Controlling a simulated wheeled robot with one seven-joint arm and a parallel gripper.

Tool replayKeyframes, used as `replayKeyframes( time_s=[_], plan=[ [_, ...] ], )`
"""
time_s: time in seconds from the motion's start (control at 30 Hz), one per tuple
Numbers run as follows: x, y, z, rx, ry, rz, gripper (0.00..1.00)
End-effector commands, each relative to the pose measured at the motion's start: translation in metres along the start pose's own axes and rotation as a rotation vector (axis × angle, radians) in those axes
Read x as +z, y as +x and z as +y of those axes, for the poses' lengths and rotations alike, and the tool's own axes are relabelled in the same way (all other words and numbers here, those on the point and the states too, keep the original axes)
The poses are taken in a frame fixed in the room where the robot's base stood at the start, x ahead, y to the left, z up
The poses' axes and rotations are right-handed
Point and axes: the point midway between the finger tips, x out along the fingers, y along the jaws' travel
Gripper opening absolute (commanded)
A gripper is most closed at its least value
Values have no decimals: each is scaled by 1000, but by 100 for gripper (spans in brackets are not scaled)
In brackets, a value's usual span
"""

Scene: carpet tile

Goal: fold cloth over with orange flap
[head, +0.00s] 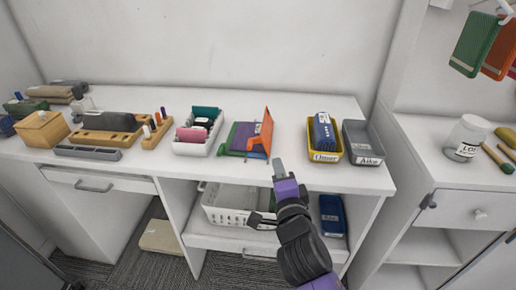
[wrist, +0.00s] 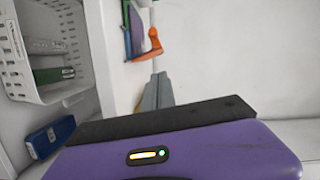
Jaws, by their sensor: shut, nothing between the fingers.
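The cloth (head: 240,138) lies on the white counter near its front edge, in the middle of the head view. It shows purple and green parts. Its orange flap (head: 267,127) stands up steeply at the right side. In the wrist view, the orange part (wrist: 152,45) shows at the top, beside a purple and green strip (wrist: 134,30). My gripper (head: 278,164) is shut and empty, just in front of the counter edge, below and right of the cloth. Its grey fingers (wrist: 157,93) point toward the orange part in the wrist view, apart from it.
Left of the cloth stands a white tray (head: 217,142) with rolled cloths. On the right are a yellow bin (head: 340,153) holding a blue item and a grey bin (head: 376,150). A white basket (head: 210,212) and a blue box (head: 332,215) sit on the shelf below.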

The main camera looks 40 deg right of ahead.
Motion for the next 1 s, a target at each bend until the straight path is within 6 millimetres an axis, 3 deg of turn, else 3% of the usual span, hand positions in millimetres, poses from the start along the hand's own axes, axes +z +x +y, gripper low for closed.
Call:
replayKeyframes(
  time_s=[0.43,0.7,1.0],
  plan=[
    [-1,86,-4,0,-1,1,0],
    [33,94,-1,0,-2,-2,0],
    [39,95,0,0,-1,-1,0]
  ],
)
